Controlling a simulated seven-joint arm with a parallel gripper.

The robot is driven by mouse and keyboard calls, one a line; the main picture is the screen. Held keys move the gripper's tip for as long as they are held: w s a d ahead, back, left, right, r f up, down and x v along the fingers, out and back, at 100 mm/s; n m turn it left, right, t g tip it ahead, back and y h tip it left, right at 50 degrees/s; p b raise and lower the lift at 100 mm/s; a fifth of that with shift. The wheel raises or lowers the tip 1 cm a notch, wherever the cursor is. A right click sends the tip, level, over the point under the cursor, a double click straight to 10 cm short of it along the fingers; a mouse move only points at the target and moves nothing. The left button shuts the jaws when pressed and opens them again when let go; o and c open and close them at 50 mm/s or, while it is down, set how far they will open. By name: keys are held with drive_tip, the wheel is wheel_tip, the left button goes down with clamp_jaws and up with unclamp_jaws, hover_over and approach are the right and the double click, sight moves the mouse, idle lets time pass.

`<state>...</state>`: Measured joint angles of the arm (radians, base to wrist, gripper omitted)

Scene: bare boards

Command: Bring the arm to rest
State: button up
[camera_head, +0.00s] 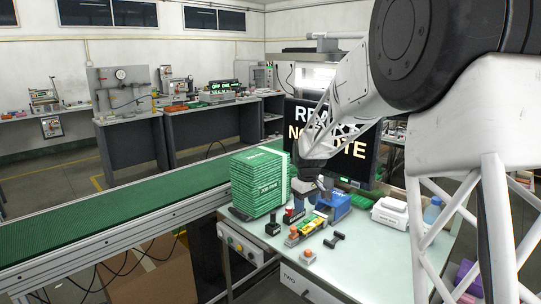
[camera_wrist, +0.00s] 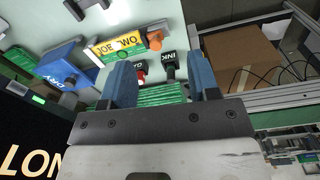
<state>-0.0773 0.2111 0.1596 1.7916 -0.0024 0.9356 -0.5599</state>
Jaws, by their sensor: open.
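My gripper (camera_head: 308,188) hangs over the back of the pale worktable (camera_head: 350,262), just right of the stack of green boxes (camera_head: 258,182). In the wrist view my gripper (camera_wrist: 160,58) shows two blue fingers spread apart with nothing held between them. Beyond the fingers are a black stamp-like piece marked INK (camera_wrist: 168,62), a red-topped piece (camera_wrist: 141,74) and the green boxes (camera_wrist: 160,95). The fingertips are hard to make out in the head view.
A blue bin (camera_head: 336,207) stands close right of my gripper. In front are a yellow block (camera_head: 303,232), a black piece (camera_head: 334,240) and an orange-topped piece (camera_head: 308,257). White boxes (camera_head: 388,213) and a bottle (camera_head: 432,210) stand right. A screen (camera_head: 335,140) stands behind; a green conveyor (camera_head: 110,215) runs left.

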drive_tip(key=s+d+r+m, duration=0.25)
drive_tip(key=s+r, duration=0.45)
drive_tip(key=s, duration=0.7)
drive_tip(key=s+d+m+t, duration=0.1)
drive_tip(key=s+d+m, duration=0.1)
drive_tip(key=s, duration=1.5)
drive_tip(key=s+d+m+t, duration=0.1)
drive_tip(key=s+d+m, duration=0.1)
drive_tip(key=s, duration=1.6)
drive_tip(key=shift+s+m, duration=0.2)
drive_tip(key=shift+m, duration=0.35)
